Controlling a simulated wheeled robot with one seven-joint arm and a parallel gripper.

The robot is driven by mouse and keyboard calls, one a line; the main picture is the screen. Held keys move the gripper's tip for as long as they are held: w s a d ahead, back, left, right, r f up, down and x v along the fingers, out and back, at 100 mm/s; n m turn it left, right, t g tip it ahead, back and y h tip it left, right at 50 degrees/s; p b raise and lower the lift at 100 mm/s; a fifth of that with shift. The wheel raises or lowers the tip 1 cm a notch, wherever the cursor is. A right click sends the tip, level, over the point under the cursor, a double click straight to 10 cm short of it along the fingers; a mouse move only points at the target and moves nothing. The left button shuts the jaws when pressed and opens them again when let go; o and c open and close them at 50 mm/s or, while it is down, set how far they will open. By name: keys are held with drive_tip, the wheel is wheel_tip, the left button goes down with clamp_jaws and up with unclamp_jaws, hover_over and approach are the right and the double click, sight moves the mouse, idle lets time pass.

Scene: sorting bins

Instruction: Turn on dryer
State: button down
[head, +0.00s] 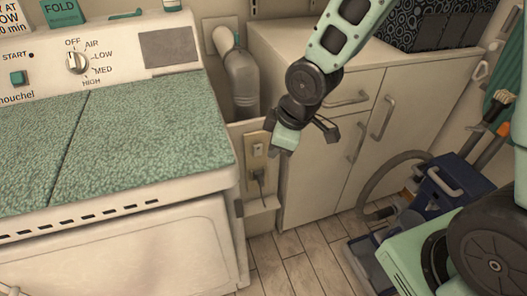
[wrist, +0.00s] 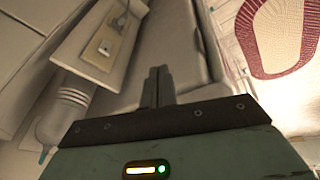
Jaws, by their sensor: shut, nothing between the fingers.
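The white dryer (head: 150,205) with a green speckled top fills the left of the head view. Its panel holds a dial (head: 78,62) marked OFF, AIR, LOW, MED and HIGH, and a teal START button (head: 18,78). The dial's exact setting is too small to tell. My gripper (wrist: 158,88) is shut and empty, its two dark fingers together in the wrist view. In the head view it hangs to the right of the dryer, in front of the cabinet, apart from the panel and button. The dryer controls do not show in the wrist view.
A grey vent duct (head: 243,80) and a wall outlet with a plug (head: 257,155) are between the dryer and the white cabinet (head: 318,180). A dark patterned bin (head: 425,25) stands on the cabinet. A blue vacuum cleaner (head: 450,185) stands at the right. Some tiled floor is clear.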

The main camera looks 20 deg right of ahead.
drive_tip(key=w+d+f+n+t+y+b, duration=0.1)
drive_tip(key=w+d+f+n+t+y, duration=0.1)
drive_tip(key=w+d+f, duration=0.6)
wheel_tip(320, 180, down, 4)
drive_tip(key=shift+w+r+n+t+y, duration=0.1)
drive_tip(key=shift+w+n+t+y, duration=0.3)
drive_tip(key=shift+w+n, duration=0.8)
approach(258, 150)
drive_tip(key=shift+s+a+p+x, duration=0.1)
drive_tip(key=shift+s+x, duration=0.05)
drive_tip(key=shift+x, duration=0.85)
drive_tip(key=shift+s+a+p+x, duration=0.1)
drive_tip(key=shift+s+x, duration=0.05)
drive_tip(key=shift+x, duration=0.8)
drive_tip(key=shift+s+a+p+x, duration=0.1)
drive_tip(key=shift+s+x, duration=0.05)
drive_tip(key=shift+x, duration=0.85)
